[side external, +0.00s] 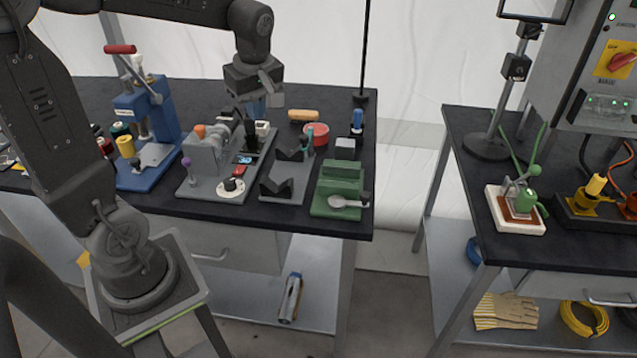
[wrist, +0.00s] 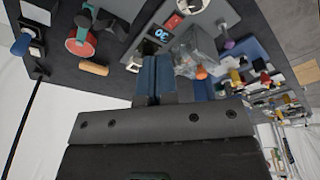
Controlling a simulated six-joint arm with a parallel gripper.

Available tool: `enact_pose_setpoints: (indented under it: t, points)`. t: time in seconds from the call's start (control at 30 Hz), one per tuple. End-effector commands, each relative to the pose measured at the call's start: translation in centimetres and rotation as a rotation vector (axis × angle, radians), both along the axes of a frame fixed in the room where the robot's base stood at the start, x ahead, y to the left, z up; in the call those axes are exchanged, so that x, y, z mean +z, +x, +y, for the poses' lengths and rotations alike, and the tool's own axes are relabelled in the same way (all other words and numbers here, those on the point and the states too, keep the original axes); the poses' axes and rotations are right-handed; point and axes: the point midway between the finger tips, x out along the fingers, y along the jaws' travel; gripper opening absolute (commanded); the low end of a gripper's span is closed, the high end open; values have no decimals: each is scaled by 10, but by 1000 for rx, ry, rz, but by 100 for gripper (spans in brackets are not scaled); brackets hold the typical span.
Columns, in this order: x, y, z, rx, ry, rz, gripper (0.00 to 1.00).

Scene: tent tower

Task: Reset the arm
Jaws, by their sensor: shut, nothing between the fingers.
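My gripper (side external: 257,108) hangs over the back of the black workbench (side external: 345,225), above a grey machine (side external: 208,160). In the wrist view its two blue fingers (wrist: 153,76) are shut together with nothing between them. In the side view the fingers are small and partly hidden by the wrist. The arm reaches across from the left, with the wrist pointing down.
A blue press (side external: 147,130) stands left of the grey machine. A grey cradle (side external: 287,178), a green block with a spoon (side external: 340,190) and a red round item (side external: 317,134) are to the right. A second bench (side external: 560,246) stands across a gap.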

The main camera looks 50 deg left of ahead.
Motion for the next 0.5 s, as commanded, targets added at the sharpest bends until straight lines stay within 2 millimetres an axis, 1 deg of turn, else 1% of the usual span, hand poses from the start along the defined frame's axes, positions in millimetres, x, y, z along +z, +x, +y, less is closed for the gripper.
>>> enact_pose_setpoints:
  t: [0.03,0.1,0.17,0.2,0.3,0.4,0.5]
  points:
    - [8,-9,-21,-157,2,-28,0]
    - [14,-21,-45,-383,10,-56,0]
    - [18,-33,-65,-578,26,-83,0]
    - [20,-41,-77,-706,40,-99,0]
    - [22,-62,-104,-1010,90,-141,0]
    - [21,-80,-124,-1262,148,-175,0]
    - [19,-93,-137,-1441,201,-200,0]
